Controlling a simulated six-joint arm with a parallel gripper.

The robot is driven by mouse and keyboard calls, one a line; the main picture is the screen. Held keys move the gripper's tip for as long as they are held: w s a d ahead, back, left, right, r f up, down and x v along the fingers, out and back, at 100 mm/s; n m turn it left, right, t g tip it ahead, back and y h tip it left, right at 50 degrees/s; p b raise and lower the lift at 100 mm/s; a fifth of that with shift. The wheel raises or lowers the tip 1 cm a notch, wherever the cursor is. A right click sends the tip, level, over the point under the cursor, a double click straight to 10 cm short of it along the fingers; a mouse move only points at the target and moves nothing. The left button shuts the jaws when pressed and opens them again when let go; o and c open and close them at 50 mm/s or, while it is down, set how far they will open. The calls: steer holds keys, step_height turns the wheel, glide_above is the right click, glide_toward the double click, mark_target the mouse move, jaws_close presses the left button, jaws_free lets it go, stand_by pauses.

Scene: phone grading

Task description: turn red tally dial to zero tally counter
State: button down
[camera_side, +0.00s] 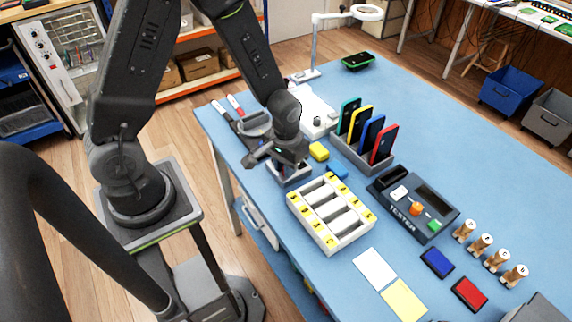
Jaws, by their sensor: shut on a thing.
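My gripper (283,162) points down over a small grey box (293,181) near the left edge of the blue table, which looks like the tally counter. Its jaws are shut at the top of this box, where the red tally dial appears to be. The dial itself is hidden behind the jaws and wrist, and I cannot make out the counter's reading.
A white tray with yellow-marked slots (331,213) stands just right of the counter. A tester box (413,205), stamps (488,249) and ink pads (437,262) lie to the right.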

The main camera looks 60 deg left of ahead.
steer(key=m, duration=0.6)
steer(key=shift+m, duration=0.4)
steer(key=m, duration=0.5)
steer(key=shift+m, duration=0.4)
steer(key=c, duration=1.3)
jaws_free()
steer(key=shift+r, duration=0.1)
step_height(320, 180, up, 14)
